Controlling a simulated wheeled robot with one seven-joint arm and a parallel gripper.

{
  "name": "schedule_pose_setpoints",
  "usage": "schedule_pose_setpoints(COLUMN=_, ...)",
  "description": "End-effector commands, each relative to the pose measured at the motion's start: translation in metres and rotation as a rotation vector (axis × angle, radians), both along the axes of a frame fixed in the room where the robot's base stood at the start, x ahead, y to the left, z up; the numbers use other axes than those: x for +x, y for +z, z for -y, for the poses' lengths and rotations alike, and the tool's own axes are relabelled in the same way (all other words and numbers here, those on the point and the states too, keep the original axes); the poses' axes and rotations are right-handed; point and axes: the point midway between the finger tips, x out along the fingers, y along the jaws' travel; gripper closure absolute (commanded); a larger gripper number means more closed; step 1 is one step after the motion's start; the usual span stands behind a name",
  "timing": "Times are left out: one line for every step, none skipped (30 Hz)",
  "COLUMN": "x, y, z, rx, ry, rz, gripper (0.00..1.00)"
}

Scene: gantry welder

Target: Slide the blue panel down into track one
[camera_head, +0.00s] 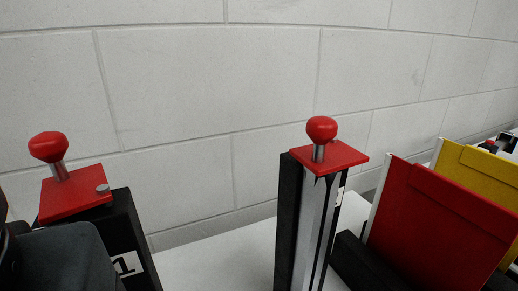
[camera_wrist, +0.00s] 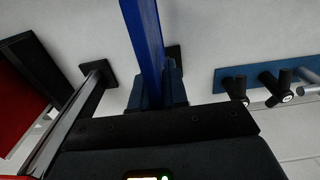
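The blue panel (camera_wrist: 143,35) shows edge-on as a narrow blue strip at the top middle of the wrist view. Its near end lies between the fingers of my gripper (camera_wrist: 158,92), which look shut on it. The panel does not show in the head view. In the head view, a black post (camera_head: 128,230) at the left has a white label that reads 1, a red plate and a red knob. A second post (camera_head: 310,220) near the middle has a metal channel under a red plate and knob. The panel's far end is out of view.
In the head view a red panel (camera_head: 440,215) and a yellow panel (camera_head: 487,172) stand at the right. A grey block wall (camera_head: 210,90) is behind. White surface (camera_head: 215,265) is clear between the posts. The wrist view shows a blue rail with black handles (camera_wrist: 236,88) at the right.

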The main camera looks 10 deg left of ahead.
Motion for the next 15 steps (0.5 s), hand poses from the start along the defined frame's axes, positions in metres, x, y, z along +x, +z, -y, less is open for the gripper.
schedule_pose_setpoints(x=-0.0001, y=0.0009, z=-0.0001, rx=0.000, ry=0.000, rz=0.000, gripper=0.81)
schedule_pose_setpoints(x=-0.0001, y=0.0009, z=-0.0001, rx=0.000, ry=0.000, rz=0.000, gripper=0.78)
schedule_pose_setpoints(x=-0.0001, y=0.0009, z=-0.0001, rx=0.000, ry=0.000, rz=0.000, gripper=0.74)
schedule_pose_setpoints(x=-0.0001, y=0.0009, z=-0.0001, rx=0.000, ry=0.000, rz=0.000, gripper=0.72)
schedule_pose_setpoints(x=0.0000, y=0.0009, z=0.0000, rx=0.000, ry=0.000, rz=0.000, gripper=0.69)
schedule_pose_setpoints(x=0.0000, y=0.0010, z=-0.0001, rx=0.000, ry=0.000, rz=0.000, gripper=0.65)
schedule_pose_setpoints(x=0.0000, y=0.0010, z=-0.0001, rx=0.000, ry=0.000, rz=0.000, gripper=0.62)
schedule_pose_setpoints(x=0.0001, y=0.0010, z=-0.0001, rx=0.000, ry=0.000, rz=0.000, gripper=0.59)
schedule_pose_setpoints(x=0.0001, y=0.0010, z=-0.0001, rx=0.000, ry=0.000, rz=0.000, gripper=0.58)
schedule_pose_setpoints(x=0.0001, y=0.0010, z=-0.0001, rx=0.000, ry=0.000, rz=0.000, gripper=0.58)
schedule_pose_setpoints(x=0.0001, y=0.0010, z=-0.0001, rx=0.000, ry=0.000, rz=0.000, gripper=0.58)
schedule_pose_setpoints(x=0.0001, y=0.0010, z=-0.0001, rx=0.000, ry=0.000, rz=0.000, gripper=0.58)
schedule_pose_setpoints(x=0.0001, y=0.0010, z=-0.0001, rx=0.000, ry=0.000, rz=0.000, gripper=0.58)
schedule_pose_setpoints(x=0.0001, y=0.0010, z=-0.0001, rx=0.000, ry=0.000, rz=0.000, gripper=0.58)
schedule_pose_setpoints(x=0.0000, y=0.0014, z=-0.0001, rx=0.000, ry=0.000, rz=0.000, gripper=0.58)
